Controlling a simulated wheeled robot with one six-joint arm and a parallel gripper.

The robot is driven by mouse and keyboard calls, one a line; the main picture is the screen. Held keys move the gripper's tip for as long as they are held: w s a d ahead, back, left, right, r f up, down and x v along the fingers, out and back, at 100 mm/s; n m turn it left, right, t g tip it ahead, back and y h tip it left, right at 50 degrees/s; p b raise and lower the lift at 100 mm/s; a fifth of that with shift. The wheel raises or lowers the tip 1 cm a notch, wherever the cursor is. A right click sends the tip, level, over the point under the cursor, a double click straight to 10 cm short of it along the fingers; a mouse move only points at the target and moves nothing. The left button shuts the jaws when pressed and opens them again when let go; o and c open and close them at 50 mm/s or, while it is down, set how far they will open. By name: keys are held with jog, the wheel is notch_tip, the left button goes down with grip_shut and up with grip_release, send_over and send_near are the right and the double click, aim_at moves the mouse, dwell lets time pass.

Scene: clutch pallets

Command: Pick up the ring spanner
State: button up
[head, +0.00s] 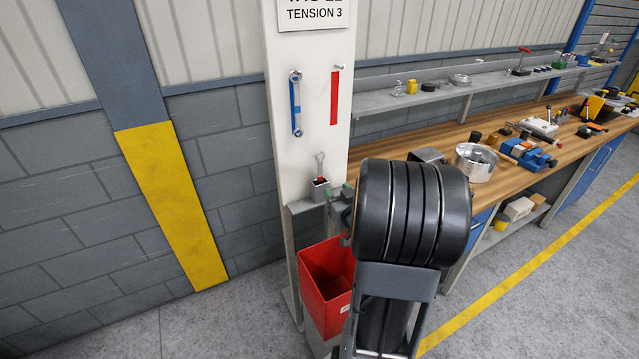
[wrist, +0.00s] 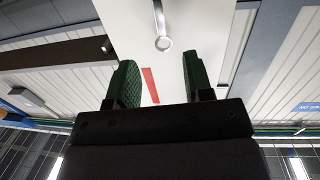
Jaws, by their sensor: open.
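A small grey spanner (head: 320,160) stands upright in a small dark holder (head: 319,189) on the white post, its ring end up. In the wrist view its ring (wrist: 163,43) shows beyond the fingertips, between the two fingers in the picture, with its shaft running to the top edge. My gripper (head: 341,196) is close by, to the right of and slightly below the holder in the head view, partly hidden by my arm. Its green fingers (wrist: 157,62) are apart, with nothing between them.
A red strip (head: 335,97) is on the white post (head: 313,60). A red bin (head: 326,270) stands below the holder. To the right is a wooden workbench (head: 430,142) with a metal pot (head: 476,163), blue vices and a shelf (head: 440,94). The floor at left is clear.

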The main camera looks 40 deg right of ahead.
jog(key=t+p, duration=0.1)
jog(key=p, duration=0.1)
send_near(320, 169)
jog(key=x, duration=0.5)
jog(key=shift+d, duration=0.2)
jog(key=shift+p+x, duration=0.85)
jog(key=shift+x, duration=1.7)
jog(key=shift+a, duration=0.15)
jog(key=shift+c, duration=0.4)
grip_shut()
